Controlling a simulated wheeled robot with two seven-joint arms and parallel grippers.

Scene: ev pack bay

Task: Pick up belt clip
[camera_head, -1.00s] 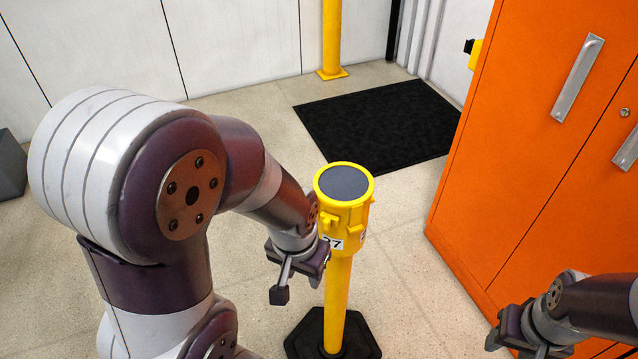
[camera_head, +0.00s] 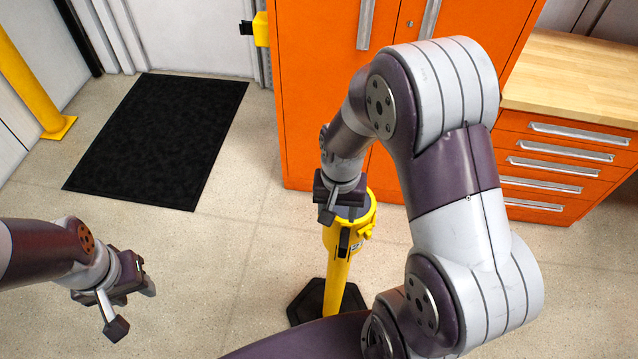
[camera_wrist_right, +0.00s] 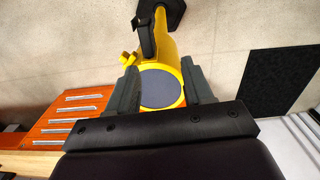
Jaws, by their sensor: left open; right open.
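A yellow post (camera_head: 338,272) stands on a black base, with a round dark grey cap (camera_wrist_right: 160,88) on its head. A black piece (camera_head: 344,241) on the side of the post head may be the belt clip; it also shows in the right wrist view (camera_wrist_right: 147,35). My right gripper (camera_head: 337,203) is open just over the post head. In the right wrist view, its fingers (camera_wrist_right: 160,72) lie on either side of the cap, and the black piece is beyond the fingertips. My left gripper (camera_head: 133,308) is open and empty, well left of the post.
An orange cabinet (camera_head: 315,75) stands behind the post. An orange drawer unit (camera_head: 545,160) with a wooden top (camera_head: 575,82) is at the right. A black mat (camera_head: 160,140) lies on the floor at the left, near a yellow pole (camera_head: 30,85). Floor between mat and post is clear.

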